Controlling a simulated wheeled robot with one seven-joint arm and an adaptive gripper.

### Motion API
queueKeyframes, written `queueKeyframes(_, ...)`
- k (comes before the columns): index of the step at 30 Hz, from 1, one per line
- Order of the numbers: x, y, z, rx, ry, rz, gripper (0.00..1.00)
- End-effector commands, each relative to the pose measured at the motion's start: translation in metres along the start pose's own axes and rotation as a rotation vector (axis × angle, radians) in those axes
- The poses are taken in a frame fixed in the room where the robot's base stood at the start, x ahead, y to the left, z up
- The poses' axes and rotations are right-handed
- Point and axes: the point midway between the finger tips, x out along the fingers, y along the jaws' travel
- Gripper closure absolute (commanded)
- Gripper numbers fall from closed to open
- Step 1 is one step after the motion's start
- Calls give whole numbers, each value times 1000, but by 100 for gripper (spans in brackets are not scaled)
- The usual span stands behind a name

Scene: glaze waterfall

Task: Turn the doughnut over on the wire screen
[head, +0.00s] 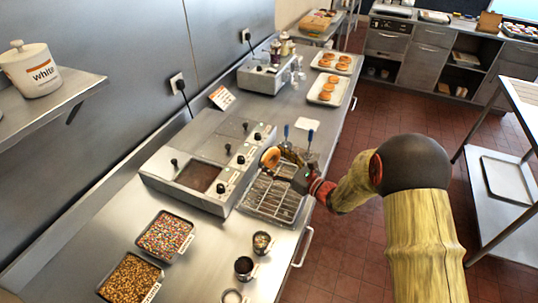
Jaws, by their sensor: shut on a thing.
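The doughnut (271,158) is golden brown and stands tilted on edge, its round face toward the left. It is at the far end of the wire screen (268,199), and seems to be above it. The wire screen is a silver rack lying on the counter beside the glazing unit. My gripper (283,163) reaches in from the right and is shut on the doughnut. Its dark fingers are small here and partly hide the far part of the screen. I cannot tell whether the doughnut's lower edge touches the wires.
The glazing unit (200,168) stands left of the screen. Two blue-handled tools (286,131) stand just behind it. Trays of sprinkles (166,235) and chopped nuts (130,277), and small cups (262,242), sit nearer. Trays of doughnuts (326,91) lie farther back.

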Motion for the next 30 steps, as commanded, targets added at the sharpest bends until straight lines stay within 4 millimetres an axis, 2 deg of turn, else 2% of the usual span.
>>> queueKeyframes(11, -2, -5, -10, 1, -20, -36, 57)
queueKeyframes(30, -1, -5, -66, 1, -20, -35, 57)
